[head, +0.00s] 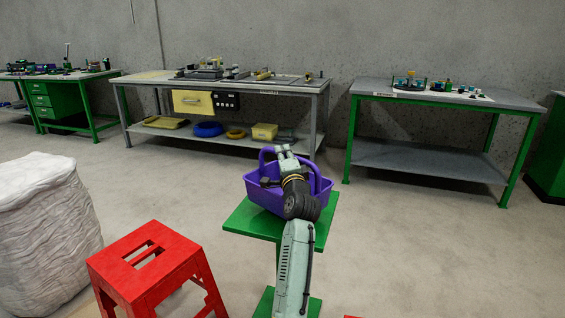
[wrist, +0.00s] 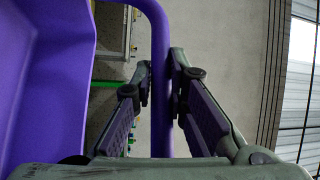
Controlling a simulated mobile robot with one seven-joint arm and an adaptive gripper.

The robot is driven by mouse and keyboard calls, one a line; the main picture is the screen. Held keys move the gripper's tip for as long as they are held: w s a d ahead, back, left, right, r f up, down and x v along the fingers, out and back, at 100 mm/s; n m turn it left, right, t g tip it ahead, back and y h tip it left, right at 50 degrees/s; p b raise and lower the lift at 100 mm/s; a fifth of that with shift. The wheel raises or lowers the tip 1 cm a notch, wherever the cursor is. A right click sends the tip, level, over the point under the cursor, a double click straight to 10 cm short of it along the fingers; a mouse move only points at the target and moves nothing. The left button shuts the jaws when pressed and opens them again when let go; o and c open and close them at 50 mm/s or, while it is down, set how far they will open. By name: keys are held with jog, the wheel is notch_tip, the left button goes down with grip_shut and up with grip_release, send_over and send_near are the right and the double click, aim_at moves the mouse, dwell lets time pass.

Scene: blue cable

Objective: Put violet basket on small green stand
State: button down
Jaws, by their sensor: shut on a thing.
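The violet basket (head: 262,196) is over the top of the small green stand (head: 250,222) in the head view. It looks upright, with its arched handle rising above it. I cannot tell whether its base touches the stand top. My gripper (head: 285,151) is at the handle, and my arm hides part of the basket and the stand. In the wrist view, my gripper (wrist: 160,90) is shut on the basket's violet handle (wrist: 159,40), one finger on each side. The violet basket's wall (wrist: 45,80) fills the left of that view.
A red step stool (head: 150,268) stands left of the green stand, with a white sack (head: 45,225) beyond it. Workbenches (head: 225,85) and a green-legged table (head: 430,100) stand along the back wall. The floor between the stand and the benches is clear.

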jog(key=shift+w+a+f, duration=0.15)
jog(key=shift+w+f, duration=1.5)
jog(key=shift+f, duration=0.2)
jog(key=shift+f, duration=0.1)
jog(key=c, duration=1.6)
grip_release()
jog(key=shift+f, duration=0.1)
